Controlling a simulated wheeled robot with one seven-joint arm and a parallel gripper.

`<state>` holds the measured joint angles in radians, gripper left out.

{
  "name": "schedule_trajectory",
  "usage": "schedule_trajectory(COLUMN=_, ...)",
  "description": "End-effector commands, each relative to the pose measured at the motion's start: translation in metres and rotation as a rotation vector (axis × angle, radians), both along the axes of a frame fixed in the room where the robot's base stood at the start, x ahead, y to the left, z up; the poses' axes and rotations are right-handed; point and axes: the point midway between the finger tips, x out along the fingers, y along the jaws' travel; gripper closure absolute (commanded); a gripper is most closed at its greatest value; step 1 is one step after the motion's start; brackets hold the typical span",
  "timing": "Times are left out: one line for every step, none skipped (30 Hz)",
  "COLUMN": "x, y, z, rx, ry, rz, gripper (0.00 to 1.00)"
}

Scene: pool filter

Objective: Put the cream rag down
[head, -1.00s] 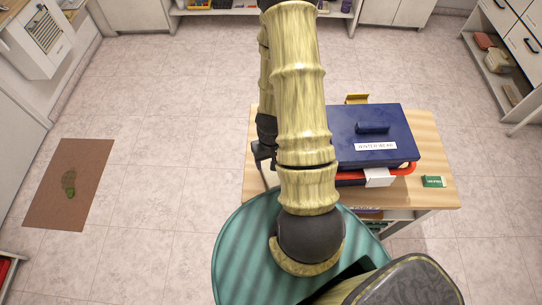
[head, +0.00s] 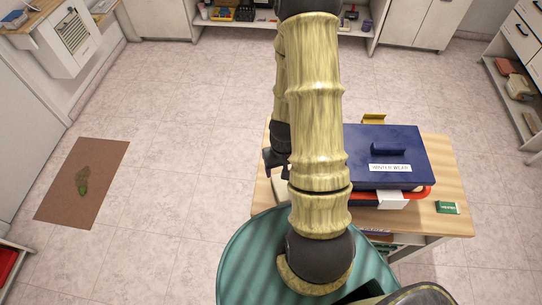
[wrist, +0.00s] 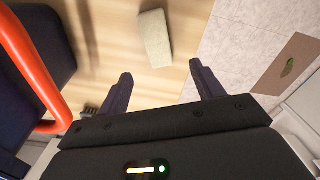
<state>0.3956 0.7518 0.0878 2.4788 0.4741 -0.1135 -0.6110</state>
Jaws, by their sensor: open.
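The cream rag (wrist: 155,38) shows in the wrist view as a small pale oblong on the wooden table top (wrist: 105,35). It lies beyond my fingertips, apart from both fingers. My gripper (wrist: 160,72) is open, with nothing between its fingers. In the head view my gripper (head: 275,162) is a dark shape over the left part of the table (head: 452,180), partly behind my arm.
A blue lidded box labelled "WINTER WEAR" (head: 385,150) stands on the table, with a red handle (head: 418,193) in front. A small green box (head: 448,208) lies at the table's right.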

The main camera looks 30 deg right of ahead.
Motion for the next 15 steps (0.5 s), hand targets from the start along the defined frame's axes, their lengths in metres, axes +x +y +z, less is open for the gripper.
schedule_trajectory(x=0.006, y=0.004, z=0.011, rx=-0.002, ry=-0.019, rz=0.013, gripper=0.33)
schedule_trajectory(x=0.009, y=0.007, z=0.018, rx=0.000, ry=-0.028, rz=0.019, gripper=0.33)
schedule_trajectory(x=0.013, y=0.012, z=0.029, rx=0.002, ry=-0.042, rz=0.030, gripper=0.33)
schedule_trajectory(x=0.016, y=0.016, z=0.038, rx=0.003, ry=-0.053, rz=0.038, gripper=0.33)
schedule_trajectory(x=0.019, y=0.020, z=0.047, rx=0.004, ry=-0.064, rz=0.048, gripper=0.33)
schedule_trajectory(x=0.021, y=0.027, z=0.060, rx=0.006, ry=-0.079, rz=0.061, gripper=0.33)
schedule_trajectory(x=0.023, y=0.032, z=0.070, rx=0.007, ry=-0.089, rz=0.071, gripper=0.33)
schedule_trajectory(x=0.024, y=0.037, z=0.079, rx=0.008, ry=-0.100, rz=0.080, gripper=0.33)
schedule_trajectory(x=0.025, y=0.043, z=0.092, rx=0.009, ry=-0.111, rz=0.092, gripper=0.33)
schedule_trajectory(x=0.026, y=0.048, z=0.101, rx=0.009, ry=-0.120, rz=0.101, gripper=0.33)
schedule_trajectory(x=0.026, y=0.052, z=0.110, rx=0.009, ry=-0.130, rz=0.109, gripper=0.33)
schedule_trajectory(x=0.025, y=0.058, z=0.123, rx=0.007, ry=-0.141, rz=0.120, gripper=0.33)
schedule_trajectory(x=0.024, y=0.062, z=0.131, rx=0.006, ry=-0.148, rz=0.130, gripper=0.33)
schedule_trajectory(x=0.022, y=0.066, z=0.140, rx=0.004, ry=-0.156, rz=0.137, gripper=0.33)
schedule_trajectory(x=0.020, y=0.072, z=0.152, rx=0.002, ry=-0.167, rz=0.148, gripper=0.33)
